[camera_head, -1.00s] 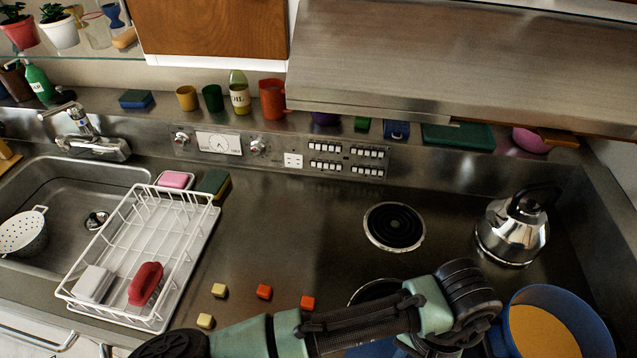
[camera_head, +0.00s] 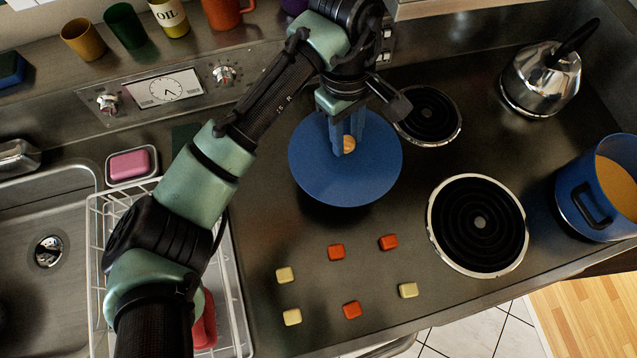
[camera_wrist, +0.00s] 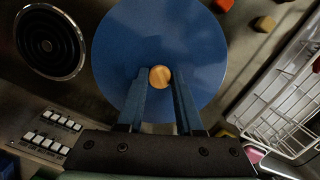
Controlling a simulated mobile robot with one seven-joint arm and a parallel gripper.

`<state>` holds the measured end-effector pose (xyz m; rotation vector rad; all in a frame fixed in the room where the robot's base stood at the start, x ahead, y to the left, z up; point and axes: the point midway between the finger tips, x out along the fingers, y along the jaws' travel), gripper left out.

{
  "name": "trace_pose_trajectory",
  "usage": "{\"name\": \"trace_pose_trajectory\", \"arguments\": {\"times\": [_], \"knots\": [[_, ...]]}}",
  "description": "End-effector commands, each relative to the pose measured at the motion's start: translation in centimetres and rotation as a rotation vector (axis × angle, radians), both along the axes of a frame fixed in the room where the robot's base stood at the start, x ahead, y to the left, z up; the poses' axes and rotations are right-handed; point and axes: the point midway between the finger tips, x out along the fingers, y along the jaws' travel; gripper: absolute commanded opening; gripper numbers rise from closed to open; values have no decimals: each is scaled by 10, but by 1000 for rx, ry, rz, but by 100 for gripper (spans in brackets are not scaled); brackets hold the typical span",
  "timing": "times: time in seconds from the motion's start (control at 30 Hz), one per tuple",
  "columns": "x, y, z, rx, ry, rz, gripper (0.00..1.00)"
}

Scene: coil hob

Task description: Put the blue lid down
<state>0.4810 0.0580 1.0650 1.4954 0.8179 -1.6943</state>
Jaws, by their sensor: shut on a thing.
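The blue lid (camera_head: 345,180) is a round disc with a small wooden knob (camera_head: 348,143). My gripper (camera_head: 347,138) is shut on the knob from above, in the middle of the lid. In the head view the lid is over the counter, left of the coil plates; a dark shadow shows below its front edge, and I cannot tell for sure whether it touches the counter. In the wrist view the lid (camera_wrist: 160,55) fills the middle, with the knob (camera_wrist: 160,77) between my two blue fingers.
An open blue pot (camera_head: 590,200) with yellowish contents stands at the right. Two coil plates (camera_head: 480,222) lie right of the lid; a kettle (camera_head: 541,78) stands behind them. Several small red and yellow blocks (camera_head: 336,252) lie in front. A white dish rack (camera_head: 240,310) is at left.

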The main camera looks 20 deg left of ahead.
Motion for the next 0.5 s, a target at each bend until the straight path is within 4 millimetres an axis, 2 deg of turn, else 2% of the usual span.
{"name": "trace_pose_trajectory", "arguments": {"times": [0.1, 0.23, 0.4, 0.5], "knots": [[10, 16, -2, -1, -1, 250, 0], [17, 31, 2, -1, 0, 489, 0], [20, 43, 5, 1, 1, 692, 0], [21, 47, 4, 2, 3, 749, 0]]}}
